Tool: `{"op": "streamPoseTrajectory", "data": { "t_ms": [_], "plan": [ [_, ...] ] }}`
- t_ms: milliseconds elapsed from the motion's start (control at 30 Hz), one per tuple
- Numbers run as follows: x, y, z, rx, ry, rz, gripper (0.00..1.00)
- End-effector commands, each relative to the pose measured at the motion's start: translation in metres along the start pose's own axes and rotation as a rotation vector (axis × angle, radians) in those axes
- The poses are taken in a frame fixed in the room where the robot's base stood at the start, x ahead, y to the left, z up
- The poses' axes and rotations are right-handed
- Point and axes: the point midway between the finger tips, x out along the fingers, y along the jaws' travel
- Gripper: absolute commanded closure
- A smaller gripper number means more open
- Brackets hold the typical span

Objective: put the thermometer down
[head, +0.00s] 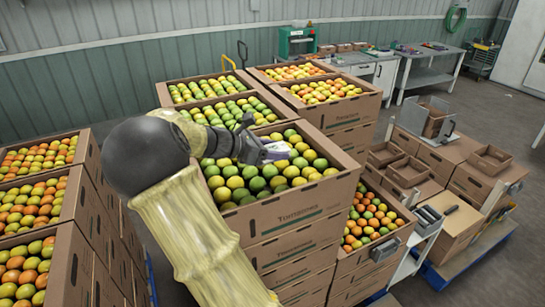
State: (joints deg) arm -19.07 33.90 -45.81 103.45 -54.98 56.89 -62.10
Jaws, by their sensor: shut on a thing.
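My gripper (256,146) is above the open top of a tomato carton (290,210) in the middle of the view. It is shut on the thermometer (276,151), a small pale white and lilac thing at the fingertips. The thermometer is just over the green and yellow tomatoes or touching them; I cannot tell which. The gripper's fingers hide part of it.
More full cartons stand behind, at the left (88,215) and in a lower stack at the right (398,229). Empty small boxes (407,168) stand on cartons farther right. A grey workbench (430,54) is at the back. Open floor lies between.

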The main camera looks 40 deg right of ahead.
Motion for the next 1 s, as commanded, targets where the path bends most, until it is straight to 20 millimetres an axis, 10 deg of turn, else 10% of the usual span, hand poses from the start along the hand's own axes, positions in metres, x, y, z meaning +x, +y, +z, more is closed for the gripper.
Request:
{"op": "streamPoseTrajectory", "data": {
  "t_ms": [700,733,800,1000],
  "plan": [
    [0.015,0.000,-0.035,0.001,0.001,0.000,0.80],
    [0.015,-0.001,-0.035,0.001,0.002,0.000,0.47],
    [0.015,-0.001,-0.035,0.001,0.002,-0.001,0.33],
    [0.015,0.000,-0.035,0.001,0.001,0.000,0.29]
  ]
}}
